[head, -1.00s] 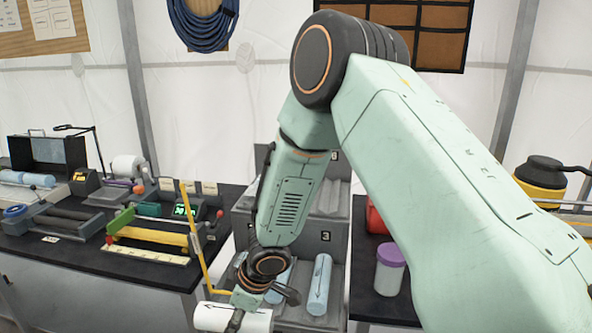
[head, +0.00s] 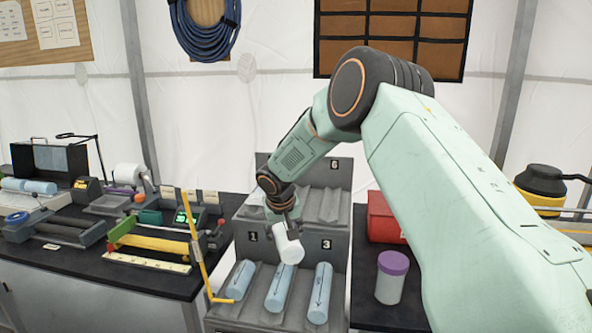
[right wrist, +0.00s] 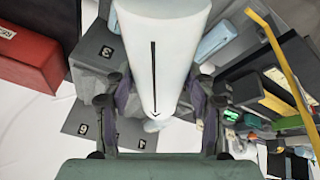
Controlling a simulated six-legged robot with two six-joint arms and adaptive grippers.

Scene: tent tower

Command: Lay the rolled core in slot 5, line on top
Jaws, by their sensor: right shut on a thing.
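My right gripper (head: 284,228) is shut on the white rolled core (head: 289,250), holding it tilted in the air in front of the rack's upper tier. In the right wrist view the core (right wrist: 163,45) sits between both fingers, with a dark line along the side facing that camera. The stepped grey rack (head: 338,243) has labels 1, 3 and 6 readable in the head view. My left gripper is out of view.
Light-blue rolls (head: 319,293) lie in the three lower grooves. A yellow upright rod (head: 197,255) stands at the rack's left front. A red box (head: 384,220) and a purple-lidded jar (head: 391,278) stand to the right. The left bench (head: 120,283) holds several tools.

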